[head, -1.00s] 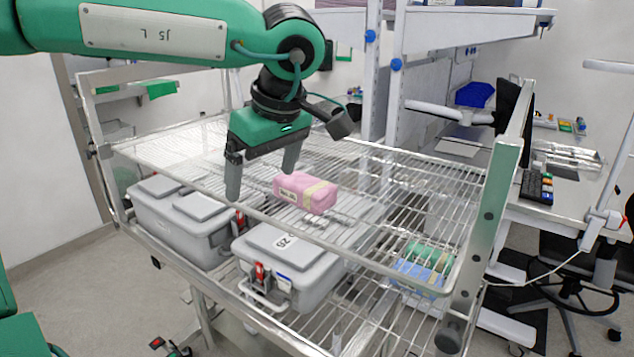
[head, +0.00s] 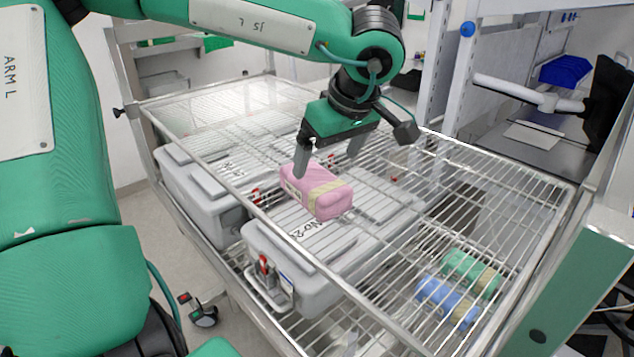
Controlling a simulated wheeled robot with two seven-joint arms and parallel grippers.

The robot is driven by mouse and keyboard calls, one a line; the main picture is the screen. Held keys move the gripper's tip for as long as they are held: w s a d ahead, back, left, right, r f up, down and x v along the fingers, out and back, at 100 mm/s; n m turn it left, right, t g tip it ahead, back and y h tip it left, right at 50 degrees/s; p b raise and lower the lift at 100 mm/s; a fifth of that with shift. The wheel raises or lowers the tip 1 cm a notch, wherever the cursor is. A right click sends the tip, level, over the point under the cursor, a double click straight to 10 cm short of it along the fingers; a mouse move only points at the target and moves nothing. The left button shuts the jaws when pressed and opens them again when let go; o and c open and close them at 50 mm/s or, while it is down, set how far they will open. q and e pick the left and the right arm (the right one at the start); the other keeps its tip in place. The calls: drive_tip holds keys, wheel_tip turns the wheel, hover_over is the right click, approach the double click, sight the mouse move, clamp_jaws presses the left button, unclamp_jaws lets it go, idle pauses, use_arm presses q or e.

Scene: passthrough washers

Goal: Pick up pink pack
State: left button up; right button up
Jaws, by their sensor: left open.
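The pink pack (head: 317,191), with a pale yellow band and a white label, lies on the upper wire shelf (head: 420,165). My left gripper (head: 327,165) is open and points down just behind and above the pack. Its left fingertip overlaps the pack's far left edge in the picture; I cannot tell whether it touches. The right finger is farther back, over the shelf wires. Nothing is seen between the fingers. My right gripper is not in view.
Grey lidded boxes (head: 290,262) stand on the lower level under the wires. A green pack (head: 470,270) and a blue pack (head: 447,300) lie lower right. The shelf's metal rim (head: 330,290) runs along the front. The upper shelf right of the pink pack is clear.

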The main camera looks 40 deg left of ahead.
sight(317, 178)
use_arm(q)
drive_tip(key=x, duration=0.3)
drive_tip(key=shift+p, duration=0.4)
drive_tip(key=p+x, duration=0.1)
drive_tip(key=x, duration=0.3)
drive_tip(key=shift+s+a, duration=0.1)
drive_tip(key=shift+s, duration=0.1)
drive_tip(key=shift+a+f+p, duration=0.2)
drive_tip(key=shift+f+p, duration=0.1)
drive_tip(key=shift+f, duration=0.1)
drive_tip(key=shift+d, duration=0.1)
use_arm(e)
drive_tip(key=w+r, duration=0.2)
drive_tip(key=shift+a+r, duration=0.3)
use_arm(q)
drive_tip(key=c, duration=1.2)
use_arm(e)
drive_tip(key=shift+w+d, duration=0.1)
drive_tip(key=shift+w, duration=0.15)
use_arm(q)
drive_tip(key=shift+r, duration=0.1)
drive_tip(key=shift+c, duration=0.2)
